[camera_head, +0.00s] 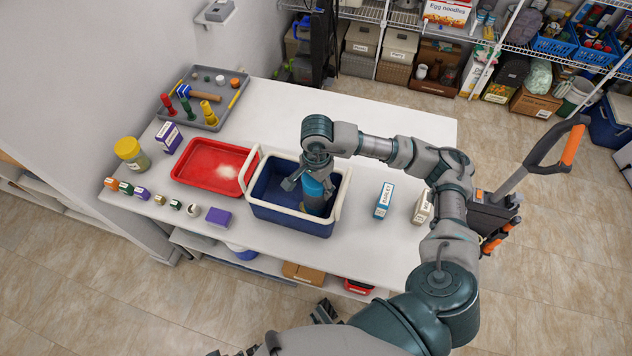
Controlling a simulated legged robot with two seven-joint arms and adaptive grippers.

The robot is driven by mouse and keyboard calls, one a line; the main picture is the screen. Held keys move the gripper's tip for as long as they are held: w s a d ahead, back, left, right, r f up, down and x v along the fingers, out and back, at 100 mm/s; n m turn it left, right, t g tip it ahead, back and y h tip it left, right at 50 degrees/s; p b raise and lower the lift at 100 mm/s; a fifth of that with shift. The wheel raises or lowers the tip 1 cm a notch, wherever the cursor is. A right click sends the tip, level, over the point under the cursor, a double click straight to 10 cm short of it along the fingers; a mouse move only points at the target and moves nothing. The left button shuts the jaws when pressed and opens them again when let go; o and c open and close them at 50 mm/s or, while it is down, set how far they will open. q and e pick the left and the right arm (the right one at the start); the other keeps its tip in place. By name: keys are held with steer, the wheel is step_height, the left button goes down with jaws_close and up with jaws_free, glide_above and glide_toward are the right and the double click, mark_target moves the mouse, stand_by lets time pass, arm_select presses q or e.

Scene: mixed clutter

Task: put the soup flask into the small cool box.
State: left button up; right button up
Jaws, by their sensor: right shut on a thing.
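The small cool box (289,215) is an open blue box with a white rim and white handle, standing on the white table. The soup flask (314,198) is a blue cylinder, upright or nearly so, inside the cool box's opening near its right end. My right gripper (306,184) reaches down over the box and is shut on the flask's upper part. The gripper partly hides the flask. Whether the flask's base touches the box floor cannot be told.
A red tray (189,170) is close left of the box, with a grey tray (213,116) of small items behind it. A blue-and-white carton (384,200) and a beige carton (421,208) stand to the right. The back right table is clear.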

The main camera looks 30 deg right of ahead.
steer(key=shift+f, duration=0.15)
arm_select(q)
steer(key=shift+w+r, duration=0.2)
steer(key=shift+r, duration=0.45)
steer(key=shift+s+f, duration=0.15)
steer(key=shift+f, duration=0.1)
arm_select(e)
steer(key=o, duration=1.9)
steer(key=shift+c, duration=0.2)
arm_select(q)
steer(key=shift+s, duration=0.1)
steer(key=shift+r, duration=0.1)
arm_select(e)
steer(key=shift+r, duration=0.25)
arm_select(q)
steer(key=shift+w+r+p, duration=0.25)
steer(key=shift+r+p, duration=0.3)
steer(key=shift+r, duration=0.2)
arm_select(e)
steer(key=shift+r, duration=1.4)
